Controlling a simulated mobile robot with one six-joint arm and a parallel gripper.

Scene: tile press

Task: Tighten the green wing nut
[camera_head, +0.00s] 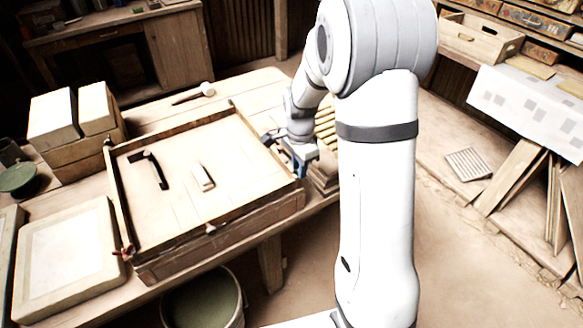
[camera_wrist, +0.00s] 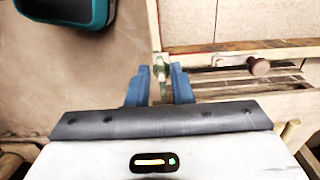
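The green wing nut (camera_wrist: 160,72) shows in the wrist view, small and pale green, at the corner of the wooden press frame. My gripper (camera_wrist: 161,77) has its two blue fingers on either side of it, with a narrow gap showing between them. The fingers look open around the nut, and I see no clear contact. In the head view my gripper (camera_head: 302,156) is at the right corner of the frame (camera_head: 220,222), and the nut is hidden there. How tight the nut is cannot be seen.
A red wing nut (camera_head: 125,252) is at the frame's front left corner. A black handle (camera_head: 158,170) and a small pale block (camera_head: 203,177) lie on the press. A brown knob (camera_wrist: 260,67) is right of my fingers. A bucket (camera_head: 203,301) stands below the table's front edge.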

